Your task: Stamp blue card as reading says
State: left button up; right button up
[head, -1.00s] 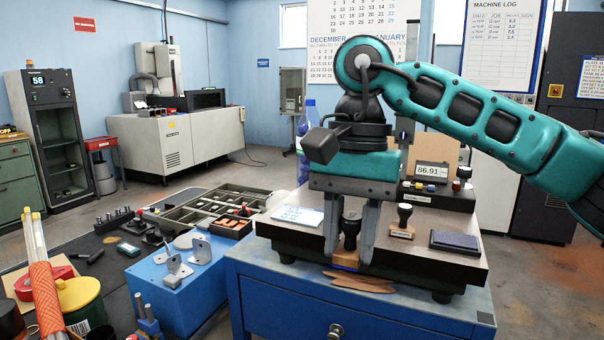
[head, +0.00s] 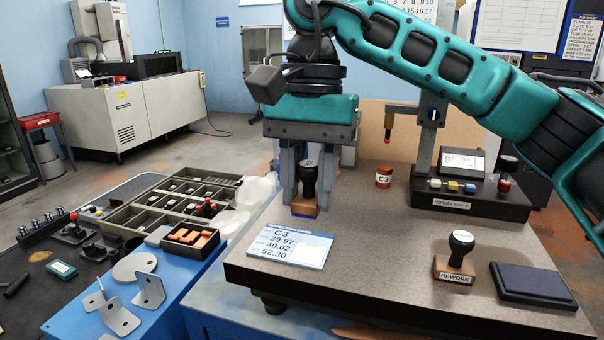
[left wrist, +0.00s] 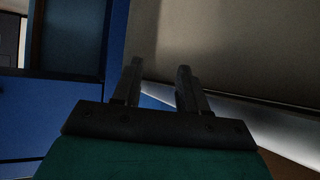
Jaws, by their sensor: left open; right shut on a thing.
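My right gripper (head: 305,196) is shut on a stamp (head: 308,176) with a black handle and wooden base. It holds it upright at the far edge of the blue card (head: 284,254); I cannot tell whether the base touches anything. The card lies on the dark slab and reads C3, 39.97, 40.02, 52.30, with a blank white patch at its lower right. The display (head: 462,160) is too small to read surely. A REWORK stamp (head: 455,262) stands beside the dark ink pad (head: 532,284). My left gripper (left wrist: 158,88) is open and empty.
A red-brown piece marked C3 (head: 384,176) stands on the slab (head: 370,250) near the probe stand (head: 428,130). A parts tray (head: 165,205) and metal brackets (head: 148,290) lie to the left. The slab's middle is clear.

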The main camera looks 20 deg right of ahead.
aim_at(307, 256)
jog(key=shift+s+f+b, duration=0.2)
jog(key=shift+f+b, duration=0.35)
jog(key=shift+f, duration=0.1)
notch_tip(307, 256, down, 4)
jog(key=b, duration=0.3)
jog(key=shift+r, duration=0.2)
jog(key=shift+f, duration=0.25)
pick_arm(q)
jog(key=shift+w+d+f+h+b, duration=0.2)
jog(key=shift+d+f, duration=0.25)
jog(key=shift+f, duration=0.2)
jog(key=shift+w+d+f+h+b, duration=0.15)
jog(key=shift+d+f, duration=0.25)
jog(key=shift+f, duration=0.2)
pick_arm(e)
jog(key=shift+w+f, duration=0.1)
jog(key=shift+f, duration=0.05)
pick_arm(q)
jog(key=shift+s+f, duration=0.15)
jog(key=shift+f, duration=0.05)
jog(key=shift+a+f+b, duration=0.1)
jog(key=shift+f+b, duration=0.25)
pick_arm(e)
jog(key=shift+f, duration=0.55)
